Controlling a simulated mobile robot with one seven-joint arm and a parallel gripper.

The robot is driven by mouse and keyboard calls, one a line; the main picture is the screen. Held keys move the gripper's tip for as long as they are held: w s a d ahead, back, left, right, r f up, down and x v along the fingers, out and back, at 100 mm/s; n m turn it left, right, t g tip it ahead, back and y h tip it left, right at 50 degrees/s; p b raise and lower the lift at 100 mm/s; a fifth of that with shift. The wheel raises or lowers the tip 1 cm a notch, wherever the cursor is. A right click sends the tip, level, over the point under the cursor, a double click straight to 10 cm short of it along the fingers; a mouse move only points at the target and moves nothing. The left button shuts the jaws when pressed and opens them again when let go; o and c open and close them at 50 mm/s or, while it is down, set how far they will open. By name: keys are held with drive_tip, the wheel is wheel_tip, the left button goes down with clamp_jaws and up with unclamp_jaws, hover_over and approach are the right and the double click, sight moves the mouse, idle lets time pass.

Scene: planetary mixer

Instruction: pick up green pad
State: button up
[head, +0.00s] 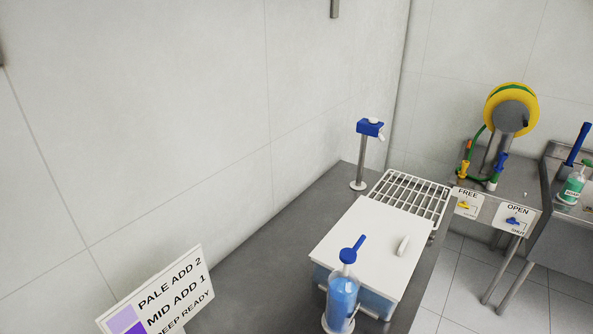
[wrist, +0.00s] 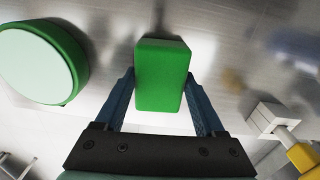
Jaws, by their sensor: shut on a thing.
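The green pad (wrist: 161,75) is a green block in the middle of the wrist view, between the two blue fingers of my gripper (wrist: 160,100). My gripper is shut on it. A brushed metal surface shows behind the pad. I cannot tell whether the pad touches that surface. In the head view neither the pad nor my gripper shows.
A round green-rimmed container (wrist: 70,62) stands left of the pad. A white block with a yellow part (wrist: 303,157) is at the lower right. The head view shows a white-lidded box (head: 372,245), a blue pump bottle (head: 342,297), a wire rack (head: 410,196) and a sign (head: 160,295).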

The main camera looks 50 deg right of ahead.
wheel_tip(320, 180, up, 10)
drive_tip(key=shift+r+b, duration=0.1)
drive_tip(key=shift+b, duration=0.35)
